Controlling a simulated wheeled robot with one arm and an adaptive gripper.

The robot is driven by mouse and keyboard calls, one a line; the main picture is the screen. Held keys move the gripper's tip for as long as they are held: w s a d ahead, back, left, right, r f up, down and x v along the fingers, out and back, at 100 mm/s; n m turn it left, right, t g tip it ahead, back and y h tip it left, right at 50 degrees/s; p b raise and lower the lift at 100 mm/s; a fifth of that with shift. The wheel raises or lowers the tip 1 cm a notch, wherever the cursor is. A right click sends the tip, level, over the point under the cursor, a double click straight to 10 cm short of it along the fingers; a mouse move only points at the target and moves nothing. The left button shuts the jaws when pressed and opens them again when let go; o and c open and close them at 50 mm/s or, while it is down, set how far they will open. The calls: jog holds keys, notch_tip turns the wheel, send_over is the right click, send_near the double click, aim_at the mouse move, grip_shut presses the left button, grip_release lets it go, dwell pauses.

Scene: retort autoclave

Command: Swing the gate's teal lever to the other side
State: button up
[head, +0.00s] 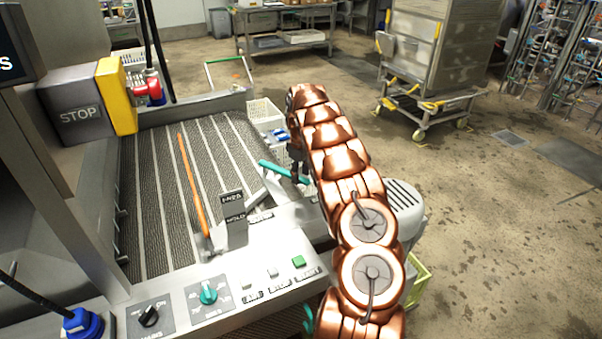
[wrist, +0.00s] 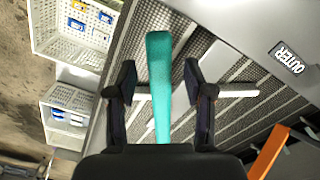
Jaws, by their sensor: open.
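The teal lever (head: 280,171) sticks out over the right part of the conveyor in the head view, near the label plates. In the wrist view the teal lever (wrist: 160,80) runs up the middle of the picture, between my fingers. My gripper (wrist: 161,88) is open, with one dark finger on each side of the lever and a visible gap on both sides. In the head view my gripper (head: 299,165) is small and partly hidden by my copper arm, at the lever's right end. The lever's lower end is hidden behind the gripper body in the wrist view.
An orange bar (head: 190,185) lies over the ribbed conveyor (head: 155,200) left of the lever. A control panel (head: 225,285) with knobs and buttons is in front. White crates (wrist: 75,110) stand beside the conveyor. The floor to the right is open up to a wheeled cart (head: 425,60).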

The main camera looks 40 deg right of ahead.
jog(key=shift+f, duration=0.4)
grip_shut()
dwell(0.4)
